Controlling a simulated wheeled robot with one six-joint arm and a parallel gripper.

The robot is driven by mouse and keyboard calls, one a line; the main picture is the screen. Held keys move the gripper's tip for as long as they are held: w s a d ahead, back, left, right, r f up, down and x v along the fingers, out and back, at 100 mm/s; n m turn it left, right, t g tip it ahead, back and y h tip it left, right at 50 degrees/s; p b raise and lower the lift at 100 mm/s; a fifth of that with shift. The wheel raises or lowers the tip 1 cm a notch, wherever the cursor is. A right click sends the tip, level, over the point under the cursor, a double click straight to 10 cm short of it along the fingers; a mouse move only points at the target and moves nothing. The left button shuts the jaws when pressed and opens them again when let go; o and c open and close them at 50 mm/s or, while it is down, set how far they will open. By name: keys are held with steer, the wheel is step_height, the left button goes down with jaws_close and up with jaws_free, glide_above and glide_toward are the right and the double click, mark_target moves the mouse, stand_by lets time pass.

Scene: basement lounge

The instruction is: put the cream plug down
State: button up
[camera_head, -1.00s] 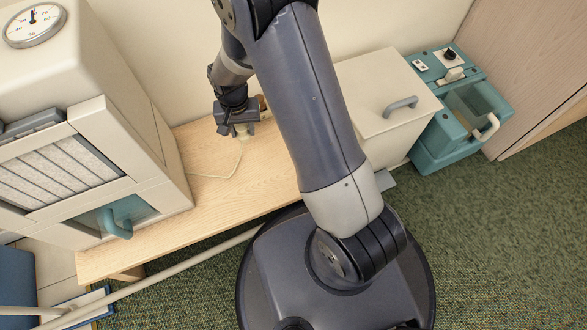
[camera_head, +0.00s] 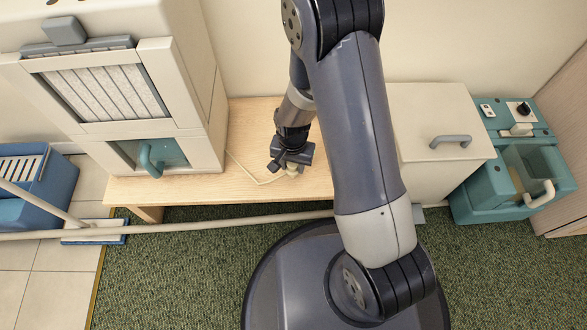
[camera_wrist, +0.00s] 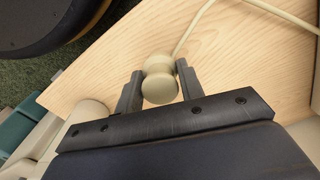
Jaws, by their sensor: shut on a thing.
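The cream plug (camera_wrist: 159,80) sits between the two fingers of my gripper (camera_wrist: 159,88) in the wrist view, and the fingers are shut on it. Its cream cord (camera_wrist: 196,24) runs away over the wooden bench top. In the head view my gripper (camera_head: 290,164) is low over the bench (camera_head: 220,187), near its front edge. The plug (camera_head: 292,170) shows only as a small pale bit there. I cannot tell whether it touches the wood.
A cream cabinet with a grille (camera_head: 105,90) stands left on the bench. A cream lidded box (camera_head: 440,130) and a teal bucket unit (camera_head: 510,165) stand right. A long pale pole (camera_head: 215,224) crosses in front of the bench. Bare wood lies around my gripper.

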steer(key=shift+f, duration=1)
steer(key=shift+f, duration=0.1)
steer(key=shift+f+b, duration=0.15)
steer(key=shift+b, duration=0.3)
steer(key=o, duration=1)
step_height(320, 180, up, 12)
steer(key=p, duration=0.5)
steer(key=shift+r, duration=0.25)
steer(key=shift+o, duration=0.4)
